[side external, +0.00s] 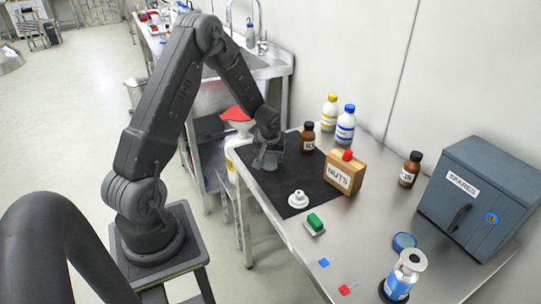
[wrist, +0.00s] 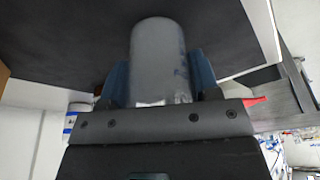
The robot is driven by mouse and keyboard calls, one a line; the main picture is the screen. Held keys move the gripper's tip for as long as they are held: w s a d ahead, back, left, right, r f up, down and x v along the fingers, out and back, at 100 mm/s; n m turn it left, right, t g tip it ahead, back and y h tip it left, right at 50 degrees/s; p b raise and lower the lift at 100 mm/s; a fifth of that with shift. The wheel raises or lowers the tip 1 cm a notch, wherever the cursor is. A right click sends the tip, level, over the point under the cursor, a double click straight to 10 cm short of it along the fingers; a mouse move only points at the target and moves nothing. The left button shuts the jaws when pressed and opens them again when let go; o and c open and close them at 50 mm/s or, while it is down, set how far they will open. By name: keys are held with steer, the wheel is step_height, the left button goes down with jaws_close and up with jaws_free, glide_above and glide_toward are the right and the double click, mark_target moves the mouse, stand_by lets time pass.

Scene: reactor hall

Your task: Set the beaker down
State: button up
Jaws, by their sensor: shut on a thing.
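My gripper (side external: 268,160) is low over the far left part of the black mat (side external: 290,183) on the steel table. In the wrist view my gripper (wrist: 160,72) has its two bluish fingers on either side of a grey, translucent-looking beaker (wrist: 160,50), and it is shut on it. The beaker's body stretches out over the dark mat (wrist: 75,35). In the side view the beaker is mostly hidden by the gripper. I cannot tell whether its bottom touches the mat.
A wooden NUTS box (side external: 345,174), a brown bottle (side external: 308,137) and a white round piece (side external: 298,199) stand near. A green-topped block (side external: 314,223) is in front.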

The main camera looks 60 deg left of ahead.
steer(key=o, duration=0.9)
steer(key=shift+f, duration=0.15)
steer(key=s+d+r+m+t, duration=0.1)
steer(key=s+d+r, duration=0.1)
steer(key=d+r, duration=0.5)
steer(key=s+d+r+m, duration=0.1)
steer(key=d+r, duration=0.1)
steer(key=r, duration=0.9)
steer(key=s+d+r+m+t+h, duration=0.1)
steer(key=s+d+r+m, duration=0.2)
steer(key=s+d, duration=0.2)
steer(key=s+d+r+m+t, duration=0.1)
steer(key=s+d+r+m, duration=0.2)
steer(key=s+d, duration=0.3)
steer(key=s+d+r+m+h, duration=0.1)
steer(key=s+d+r+m, duration=0.1)
steer(key=s+d, duration=0.3)
steer(key=shift+s+d+r+m+t+h, duration=0.1)
steer(key=shift+d+r+m+t+h, duration=0.1)
steer(key=shift+d+r, duration=0.3)
steer(key=shift+s+d+r+m+t+h, duration=0.1)
steer(key=shift+d+r+m+t, duration=0.15)
steer(key=shift+d, duration=0.4)
